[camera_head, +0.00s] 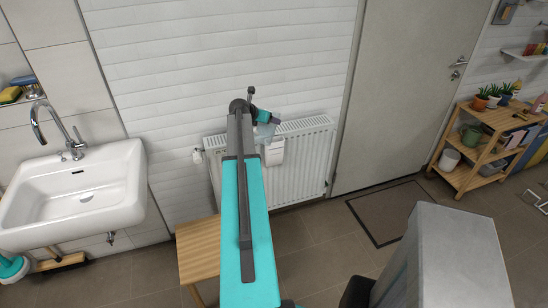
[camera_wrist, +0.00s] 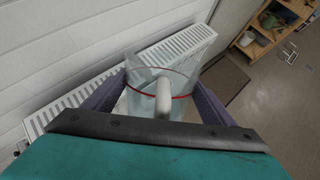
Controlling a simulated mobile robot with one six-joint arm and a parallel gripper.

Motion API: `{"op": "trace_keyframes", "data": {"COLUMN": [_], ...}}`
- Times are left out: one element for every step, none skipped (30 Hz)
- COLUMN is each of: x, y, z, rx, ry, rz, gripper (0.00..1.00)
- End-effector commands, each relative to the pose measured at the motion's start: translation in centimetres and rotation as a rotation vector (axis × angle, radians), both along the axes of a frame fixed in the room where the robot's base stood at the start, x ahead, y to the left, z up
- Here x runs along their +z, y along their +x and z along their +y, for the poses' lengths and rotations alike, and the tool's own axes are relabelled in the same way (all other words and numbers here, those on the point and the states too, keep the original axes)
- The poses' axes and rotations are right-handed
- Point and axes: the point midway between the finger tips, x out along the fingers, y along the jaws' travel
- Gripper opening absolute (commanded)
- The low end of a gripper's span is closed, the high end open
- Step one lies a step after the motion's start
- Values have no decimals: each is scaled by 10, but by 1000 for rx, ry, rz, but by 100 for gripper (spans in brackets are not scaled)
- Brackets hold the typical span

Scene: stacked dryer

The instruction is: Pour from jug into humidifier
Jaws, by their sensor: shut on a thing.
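A clear jug (camera_wrist: 181,82) with a red line around it and a white handle (camera_wrist: 163,98) is between the purple fingers of my gripper (camera_wrist: 160,84) in the wrist view. My gripper is shut on it. In the head view the jug (camera_head: 264,134) shows as a small pale, see-through shape at the end of my arm, in front of the wall above the radiator. The humidifier appears to be the white box (camera_head: 274,153) hung on the radiator front, just below the jug. I cannot make out its opening. The jug's water level is unclear.
The white radiator (camera_head: 305,165) stands against the tiled wall. A wooden stool (camera_head: 197,248) is below my arm. A sink (camera_head: 75,195) is at left, a door (camera_head: 395,95) and dark mat (camera_head: 390,212) at right, and a wooden shelf (camera_head: 480,150) beyond.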

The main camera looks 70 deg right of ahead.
Motion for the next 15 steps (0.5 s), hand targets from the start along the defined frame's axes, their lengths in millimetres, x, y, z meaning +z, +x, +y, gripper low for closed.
{"op": "trace_keyframes", "data": {"x": [2, 2, 2, 1, 1, 1, 1, 0, 0, 0, 0, 0, 0, 0, 0], "y": [0, 0, 0, 0, 0, 0, 0, 0, 0, 0, 0, 0, 0, 0, -1], "z": [0, 0, 0, 0, 0, 0, 0, 0, 0, 0, 0, 0, 0, 0, 0], "rx": [1, 1, 1, 1, 1, 1, 1, 1, 1, 1, 1, 1, 1, 1, 1], "ry": [-2, -2, -1, -1, -2, -3, -6, -9, -15, -21, -28, -39, -46, -55, -66], "rz": [0, 0, -1, -1, 0, 0, 0, 0, 1, 1, 3, 4, 5, 5, 7], "gripper": [30, 30, 30, 30, 30, 30, 30, 30, 30, 30, 30, 30, 30, 30, 30]}}
